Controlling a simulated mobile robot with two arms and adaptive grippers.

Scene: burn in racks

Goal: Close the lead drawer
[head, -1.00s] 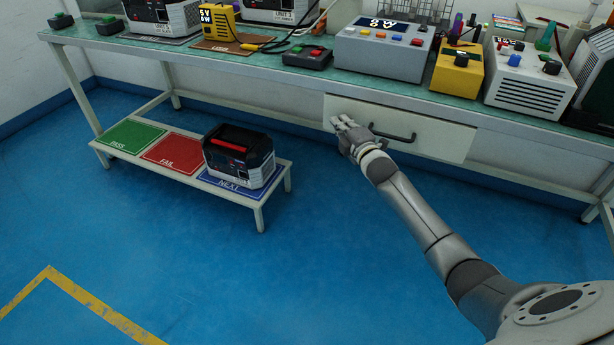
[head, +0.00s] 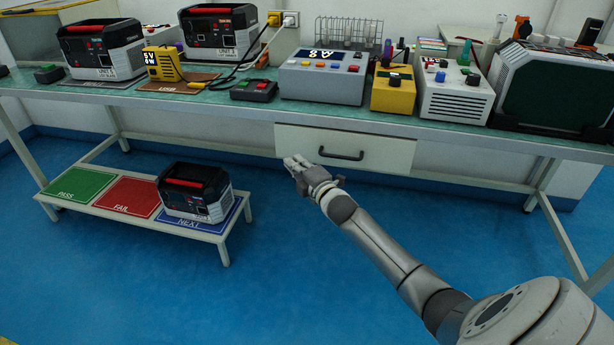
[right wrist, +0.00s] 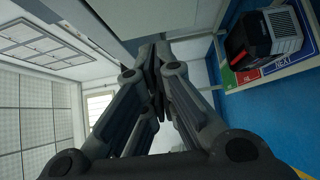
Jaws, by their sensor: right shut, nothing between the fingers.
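The lead drawer (head: 390,152) is a white front with a dark bar handle (head: 341,154), under the bench top. Its front looks flush or nearly flush with the bench; no open interior shows. My right gripper (head: 294,163) is at the lower left of the drawer front, left of the handle and apart from it. In the right wrist view its fingers (right wrist: 155,55) are together with nothing between them. Whether the fingertips touch the drawer cannot be told. My left gripper is not in view.
The bench (head: 215,100) carries power units, a grey console (head: 322,78), a yellow box (head: 393,92) and a white box (head: 455,95). A low stand (head: 215,228) with PASS, FAIL and NEXT mats holds a black-and-white unit (head: 195,192). Blue floor in front is clear.

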